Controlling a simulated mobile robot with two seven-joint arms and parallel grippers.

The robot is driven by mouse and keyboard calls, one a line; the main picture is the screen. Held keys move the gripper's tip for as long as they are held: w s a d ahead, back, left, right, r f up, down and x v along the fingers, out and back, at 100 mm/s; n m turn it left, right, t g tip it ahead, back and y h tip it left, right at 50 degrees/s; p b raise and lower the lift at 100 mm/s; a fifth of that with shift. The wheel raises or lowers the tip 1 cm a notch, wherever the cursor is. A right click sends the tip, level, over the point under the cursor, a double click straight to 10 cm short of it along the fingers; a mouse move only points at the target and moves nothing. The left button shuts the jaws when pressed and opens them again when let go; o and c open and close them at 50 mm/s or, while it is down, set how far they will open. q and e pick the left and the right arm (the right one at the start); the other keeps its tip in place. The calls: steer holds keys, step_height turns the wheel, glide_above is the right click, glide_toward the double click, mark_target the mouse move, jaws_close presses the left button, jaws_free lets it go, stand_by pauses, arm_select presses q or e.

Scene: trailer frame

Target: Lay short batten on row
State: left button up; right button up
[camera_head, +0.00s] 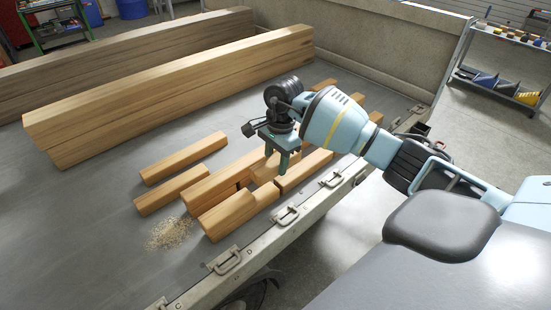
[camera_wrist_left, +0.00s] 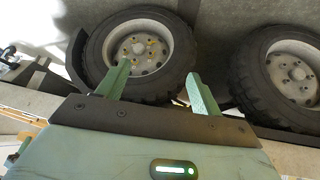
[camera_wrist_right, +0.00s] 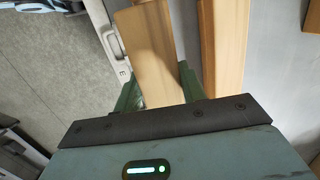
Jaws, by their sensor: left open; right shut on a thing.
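My right gripper (camera_head: 284,160) reaches down over the row of battens on the trailer bed. It is shut on a short batten (camera_wrist_right: 148,45), which lies between its fingers in the right wrist view. Part of that batten is hidden behind the gripper in the head view. The row (camera_head: 215,186) has several wooden pieces lying along the bed's near edge. I cannot tell whether the held batten touches the row. My left gripper (camera_wrist_left: 158,70) is open and empty, facing the trailer wheels; the head view does not show it.
Two loose battens (camera_head: 184,157) (camera_head: 172,190) lie left of the row, near a sawdust pile (camera_head: 170,233). Long stacked beams (camera_head: 180,90) lie behind. The bed's edge rail (camera_head: 250,260) carries metal latches. Tyres (camera_wrist_left: 140,55) show in the left wrist view.

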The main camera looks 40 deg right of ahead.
steer(key=shift+f+b, duration=0.6)
steer(key=shift+f, duration=0.7)
steer(key=shift+f+b, duration=0.6)
steer(key=shift+f, duration=0.9)
steer(key=o, duration=1)
steer(key=shift+c, duration=0.2)
steer(key=shift+o, duration=0.7)
steer(key=r, duration=0.6)
steer(key=shift+d+r, duration=0.3)
steer(key=shift+d, duration=0.05)
steer(key=shift+d+r, duration=0.1)
steer(key=shift+r, duration=0.5)
